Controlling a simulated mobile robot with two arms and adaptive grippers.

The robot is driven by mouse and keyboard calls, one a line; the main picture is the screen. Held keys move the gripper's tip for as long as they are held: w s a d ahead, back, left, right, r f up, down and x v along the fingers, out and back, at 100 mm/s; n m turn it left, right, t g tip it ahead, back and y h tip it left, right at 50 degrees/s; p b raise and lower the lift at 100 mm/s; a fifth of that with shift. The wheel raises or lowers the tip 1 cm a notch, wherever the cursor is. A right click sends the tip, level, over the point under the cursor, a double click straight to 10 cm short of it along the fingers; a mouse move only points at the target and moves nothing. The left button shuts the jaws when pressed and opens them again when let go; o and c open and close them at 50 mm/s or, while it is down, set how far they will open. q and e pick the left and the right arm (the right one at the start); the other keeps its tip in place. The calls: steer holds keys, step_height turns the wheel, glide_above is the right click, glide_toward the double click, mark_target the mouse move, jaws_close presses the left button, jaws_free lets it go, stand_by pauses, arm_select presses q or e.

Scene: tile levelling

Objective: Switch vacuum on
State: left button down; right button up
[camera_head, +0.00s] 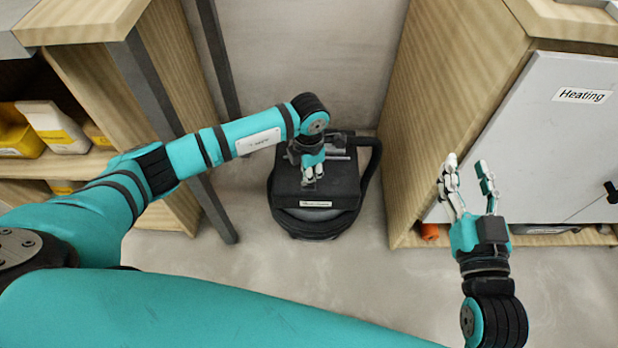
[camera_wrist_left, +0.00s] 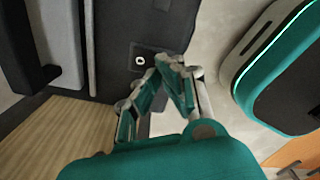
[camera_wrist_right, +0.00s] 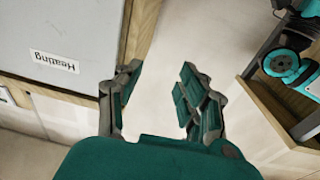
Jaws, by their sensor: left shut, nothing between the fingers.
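The vacuum (camera_head: 343,187) is a dark box-shaped machine with a grey band and a black hose, standing on the floor between the cabinets. My left gripper (camera_head: 312,180) is over its top, fingers pointing down, shut and empty. In the left wrist view, the closed fingertips (camera_wrist_left: 172,62) are beside a small square switch plate (camera_wrist_left: 140,60) with a white mark on the vacuum's dark top (camera_wrist_left: 120,30). I cannot tell whether they touch it. My right gripper (camera_head: 468,180) is open and empty, in front of the right cabinet, away from the vacuum.
A wooden cabinet with a grey door labelled "Heating" (camera_head: 583,96) stands on the right. A wooden shelf (camera_head: 85,165) with yellow and white containers is on the left. Dark metal posts (camera_head: 215,50) stand near the left arm. The floor (camera_head: 350,275) in front of the vacuum is clear.

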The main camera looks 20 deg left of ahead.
arm_select(q)
steer(key=shift+f+b, duration=0.5)
steer(key=shift+f, duration=0.15)
arm_select(e)
steer(key=shift+s+a+r+t+y, duration=0.1)
steer(key=shift+r+t+y, duration=0.05)
steer(key=shift+r+t, duration=0.65)
steer(key=shift+s+a+r+t+y, duration=0.15)
steer(key=shift+r+t, duration=0.35)
steer(key=shift+r, duration=0.6)
